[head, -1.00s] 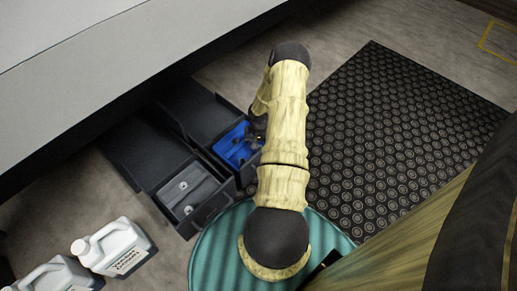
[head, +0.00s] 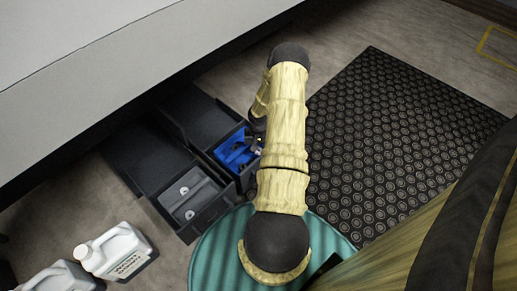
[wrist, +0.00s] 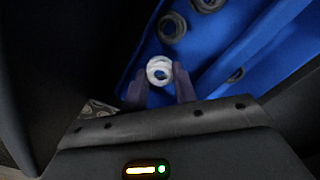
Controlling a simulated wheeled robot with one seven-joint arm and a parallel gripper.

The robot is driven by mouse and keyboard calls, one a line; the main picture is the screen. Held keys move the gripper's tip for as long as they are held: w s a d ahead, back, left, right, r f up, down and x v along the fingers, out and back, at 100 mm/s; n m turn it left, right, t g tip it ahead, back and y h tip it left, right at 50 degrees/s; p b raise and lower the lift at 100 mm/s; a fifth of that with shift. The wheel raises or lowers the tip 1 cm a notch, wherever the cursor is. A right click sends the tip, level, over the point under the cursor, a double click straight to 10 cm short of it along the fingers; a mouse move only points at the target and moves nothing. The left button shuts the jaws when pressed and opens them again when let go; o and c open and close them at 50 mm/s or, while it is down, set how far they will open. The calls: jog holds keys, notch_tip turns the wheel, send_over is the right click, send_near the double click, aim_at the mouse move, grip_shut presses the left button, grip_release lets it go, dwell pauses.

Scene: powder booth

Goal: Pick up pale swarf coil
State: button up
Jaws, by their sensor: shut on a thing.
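The pale swarf coil (wrist: 159,70) is a small whitish ring in the wrist view, between the fingertips of my gripper (wrist: 160,88). The two dark fingers are shut on it from either side. Behind it is the blue floor of a bin (wrist: 205,58). In the head view the blue-lined bin (head: 232,152) sits in the open drawer, and my arm hides part of it. My gripper is mostly hidden there, and I cannot make out the coil. I cannot tell how far the coil is above the bin floor.
Darker grey rings (wrist: 172,27) lie on the blue floor. A grey compartment (head: 188,195) stands beside the blue bin. White jugs (head: 116,252) stand at lower left. A teal ribbed round surface (head: 215,255) is below my arm. A black studded mat (head: 400,140) covers the floor at right.

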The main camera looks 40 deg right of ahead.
aim_at(259, 148)
notch_tip(259, 148, up, 8)
jog(key=p, duration=0.4)
jog(key=shift+f, duration=0.1)
